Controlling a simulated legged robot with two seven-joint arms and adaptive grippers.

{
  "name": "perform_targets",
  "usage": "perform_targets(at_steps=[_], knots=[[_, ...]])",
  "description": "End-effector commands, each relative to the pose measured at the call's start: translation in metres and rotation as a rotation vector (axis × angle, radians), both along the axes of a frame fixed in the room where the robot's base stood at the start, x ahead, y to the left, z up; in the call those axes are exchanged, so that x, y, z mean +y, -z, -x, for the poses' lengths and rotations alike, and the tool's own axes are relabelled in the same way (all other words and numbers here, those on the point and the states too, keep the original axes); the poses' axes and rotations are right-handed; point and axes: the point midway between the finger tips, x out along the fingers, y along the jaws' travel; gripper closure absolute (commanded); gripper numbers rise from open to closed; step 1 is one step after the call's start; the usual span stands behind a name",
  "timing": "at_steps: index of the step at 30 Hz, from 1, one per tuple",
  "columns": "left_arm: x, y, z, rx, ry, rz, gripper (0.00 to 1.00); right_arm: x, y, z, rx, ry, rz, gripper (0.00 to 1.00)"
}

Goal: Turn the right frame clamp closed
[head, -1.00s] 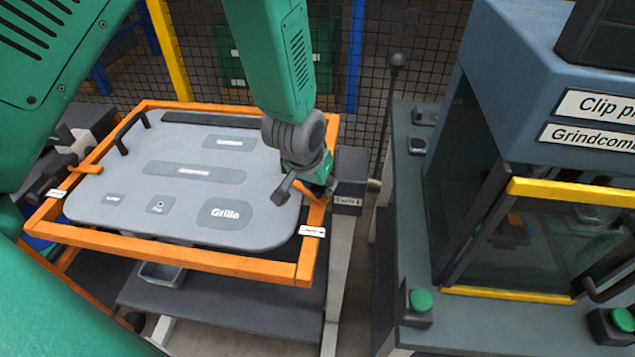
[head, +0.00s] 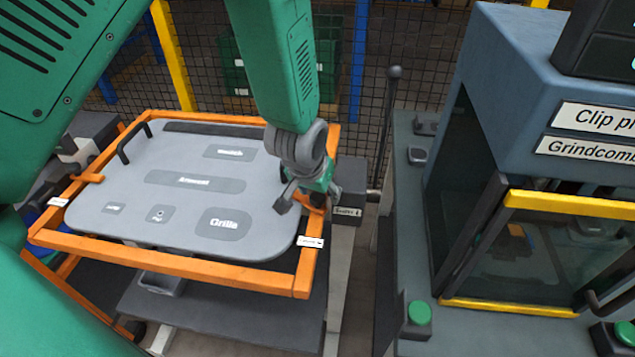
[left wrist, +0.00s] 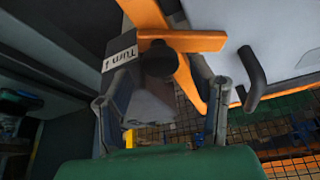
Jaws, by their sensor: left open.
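The right frame clamp is an orange lever (head: 315,208) on the right rail of the orange frame (head: 230,275), partly hidden by my gripper in the head view. In the left wrist view the clamp (left wrist: 200,41) shows clearly, with a dark round pivot and a bar lying across the rail. A white "Turn" label (left wrist: 119,58) sits beside it. My left gripper (head: 305,201) is open at the clamp. In the left wrist view its fingers (left wrist: 160,98) are apart, with the dark clamp block between and beyond them. I see no grip on the lever. My right gripper is not in view.
An orange left clamp (head: 88,178) crosses the left rail. A dark box (head: 350,173) adjoins the right rail. A blue-grey machine (head: 510,75) with green buttons stands at the right, across a narrow gap.

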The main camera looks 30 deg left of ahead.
Motion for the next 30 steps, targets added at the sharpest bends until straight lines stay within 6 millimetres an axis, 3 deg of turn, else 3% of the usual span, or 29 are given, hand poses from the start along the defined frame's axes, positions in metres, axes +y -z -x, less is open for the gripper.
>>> perform_targets(at_steps=[15,21,29,30], knots=[[-0.004,-0.088,0.032,-0.003,0.001,-0.001,0.49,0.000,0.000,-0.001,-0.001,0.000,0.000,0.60],[-0.004,-0.103,0.038,0.001,0.000,-0.001,0.49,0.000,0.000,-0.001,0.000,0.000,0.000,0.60],[-0.004,-0.104,0.039,0.001,0.000,0.000,0.49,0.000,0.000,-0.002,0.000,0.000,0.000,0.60],[-0.004,-0.104,0.039,0.001,0.000,0.000,0.53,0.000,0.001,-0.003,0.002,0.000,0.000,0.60]])
